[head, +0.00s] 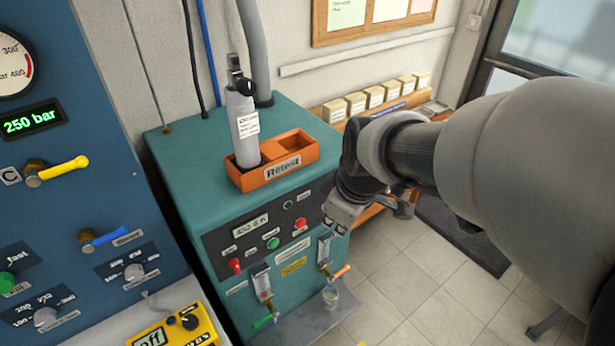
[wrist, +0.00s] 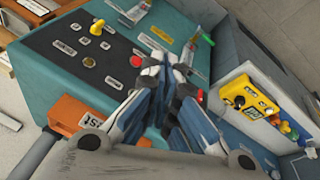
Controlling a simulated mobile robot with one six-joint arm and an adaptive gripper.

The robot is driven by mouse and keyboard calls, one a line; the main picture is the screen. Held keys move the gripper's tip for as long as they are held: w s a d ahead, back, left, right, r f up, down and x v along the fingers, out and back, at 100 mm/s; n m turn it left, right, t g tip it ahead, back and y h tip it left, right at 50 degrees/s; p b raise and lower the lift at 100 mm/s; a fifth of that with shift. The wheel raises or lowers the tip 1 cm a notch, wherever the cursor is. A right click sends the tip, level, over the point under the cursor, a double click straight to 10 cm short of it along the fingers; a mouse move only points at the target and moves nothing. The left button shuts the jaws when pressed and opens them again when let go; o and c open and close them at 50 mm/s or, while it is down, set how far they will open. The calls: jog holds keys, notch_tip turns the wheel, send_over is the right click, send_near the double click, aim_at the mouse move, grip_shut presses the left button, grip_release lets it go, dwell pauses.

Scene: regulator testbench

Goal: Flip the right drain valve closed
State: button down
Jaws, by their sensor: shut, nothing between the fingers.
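The right drain valve, with an orange lever (head: 341,271), sits low on the front of the teal bench (head: 185,165) in the head view. Its lever sticks out to the right, tilted slightly upward, above a small cup (head: 330,296). The left drain valve has a green lever (head: 262,322) lower down. My gripper (head: 338,216) is in front of the bench panel, above the right valve and apart from it. In the wrist view my gripper (wrist: 167,68) is shut and empty, its fingers over the panel. I cannot clearly tell the orange lever in the wrist view.
An orange Retest tray (head: 283,172) holding a grey cylinder (head: 246,130) stands on the bench top. A blue gauge panel (head: 70,200) and yellow meter (head: 178,330) are at left. Open tiled floor (head: 400,285) lies right of the bench.

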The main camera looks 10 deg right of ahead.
jog(key=w+d+f+n, duration=0.2)
jog(key=w+f+n, duration=0.1)
jog(key=w+f, duration=0.35)
jog(key=n+g+b, duration=0.1)
jog(key=n, duration=1)
send_over(340, 272)
jog(key=s, duration=0.4)
notch_tip(340, 272, down, 29)
jog(key=shift+g+h, duration=0.3)
jog(key=b+x, duration=0.3)
jog(key=x, duration=1)
jog(key=shift+w+f, duration=0.15)
jog(key=shift+w, duration=0.1)
